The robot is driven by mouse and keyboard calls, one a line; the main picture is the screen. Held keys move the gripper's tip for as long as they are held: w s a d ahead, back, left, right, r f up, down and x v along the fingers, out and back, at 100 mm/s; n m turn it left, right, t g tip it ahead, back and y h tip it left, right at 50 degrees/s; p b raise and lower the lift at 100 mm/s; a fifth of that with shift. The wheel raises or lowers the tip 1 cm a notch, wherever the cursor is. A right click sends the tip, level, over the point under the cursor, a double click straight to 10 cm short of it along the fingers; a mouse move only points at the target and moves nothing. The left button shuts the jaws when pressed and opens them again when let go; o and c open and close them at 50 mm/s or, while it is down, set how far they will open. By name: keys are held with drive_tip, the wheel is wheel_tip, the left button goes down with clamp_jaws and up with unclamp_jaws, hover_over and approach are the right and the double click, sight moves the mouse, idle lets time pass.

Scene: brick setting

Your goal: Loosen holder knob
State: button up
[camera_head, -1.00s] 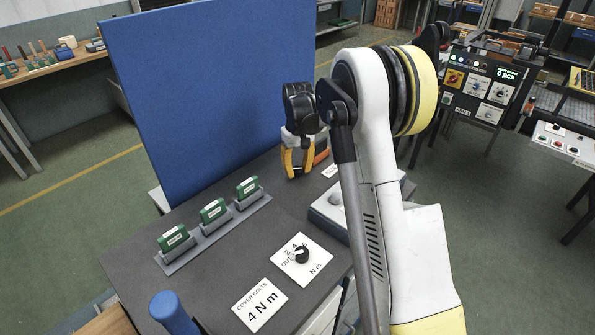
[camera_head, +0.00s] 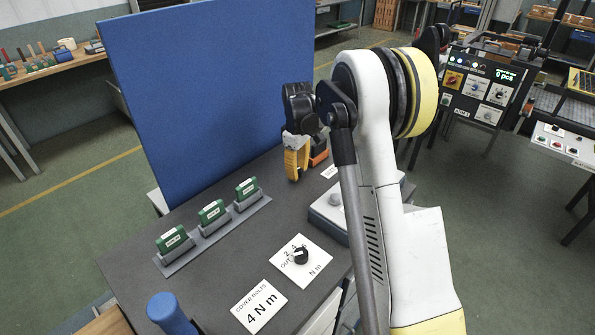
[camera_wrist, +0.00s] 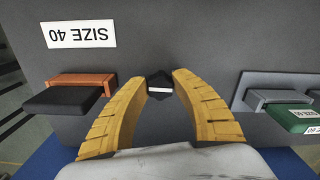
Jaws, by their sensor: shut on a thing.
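The holder knob (camera_wrist: 160,86), black with a white stripe, sits between my fingertips in the wrist view. My gripper (camera_wrist: 160,80) has curved yellow fingers and is shut on this knob, one finger on each side. In the head view my gripper (camera_head: 297,172) reaches down to the far part of the dark bench, and the knob cannot be made out there. An orange holder (camera_wrist: 92,79) with a black block (camera_wrist: 62,101) stands to the left in the wrist view. A "SIZE 40" label (camera_wrist: 80,33) shows upside down near it.
A grey rack with several green blocks (camera_head: 211,212) stands on the bench, left of my gripper. A torque dial (camera_head: 300,256) and a "4 N m" card (camera_head: 259,306) lie nearer. A tall blue panel (camera_head: 210,90) rises behind. A grey box (camera_head: 330,212) stands beside my arm.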

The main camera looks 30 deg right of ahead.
sight(298, 170)
idle(0.4)
drive_tip(key=o, duration=1.2)
drive_tip(key=shift+r, duration=0.1)
wheel_tip(298, 170, up, 12)
